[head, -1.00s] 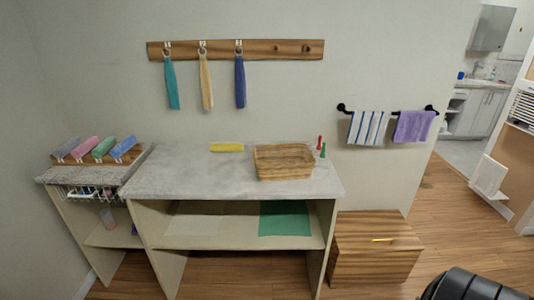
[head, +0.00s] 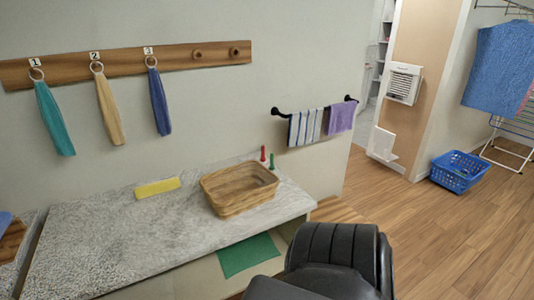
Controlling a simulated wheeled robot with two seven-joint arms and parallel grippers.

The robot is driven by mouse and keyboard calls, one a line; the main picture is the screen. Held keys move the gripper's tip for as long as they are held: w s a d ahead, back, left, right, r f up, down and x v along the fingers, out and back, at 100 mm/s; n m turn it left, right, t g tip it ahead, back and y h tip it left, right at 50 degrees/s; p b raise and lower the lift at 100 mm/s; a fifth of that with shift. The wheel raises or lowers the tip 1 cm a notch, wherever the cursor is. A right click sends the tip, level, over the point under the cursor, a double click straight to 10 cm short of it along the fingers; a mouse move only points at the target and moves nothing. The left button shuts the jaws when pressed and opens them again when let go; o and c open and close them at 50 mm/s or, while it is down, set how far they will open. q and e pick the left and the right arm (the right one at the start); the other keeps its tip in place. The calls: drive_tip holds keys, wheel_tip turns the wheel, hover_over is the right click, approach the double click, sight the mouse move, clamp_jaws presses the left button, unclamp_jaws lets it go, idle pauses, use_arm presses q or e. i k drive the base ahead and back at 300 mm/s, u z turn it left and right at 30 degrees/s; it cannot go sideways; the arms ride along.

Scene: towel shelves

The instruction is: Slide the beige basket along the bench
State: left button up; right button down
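The beige basket (head: 238,206) stands upright on the grey stone-topped bench (head: 110,235), near the bench's right end. It looks empty. Part of my own dark arm shows at the bottom right, in front of the bench's right end and apart from the basket. Neither of my grippers is in view.
A yellow block (head: 157,187) lies left of the basket. A red peg (head: 263,154) and a green peg (head: 272,161) stand close behind it. A towel rail (head: 315,110) is on the wall behind.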

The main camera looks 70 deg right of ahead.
sight(241, 202)
drive_tip(key=z, duration=0.55)
drive_tip(key=i, duration=0.7)
drive_tip(key=z, duration=0.8)
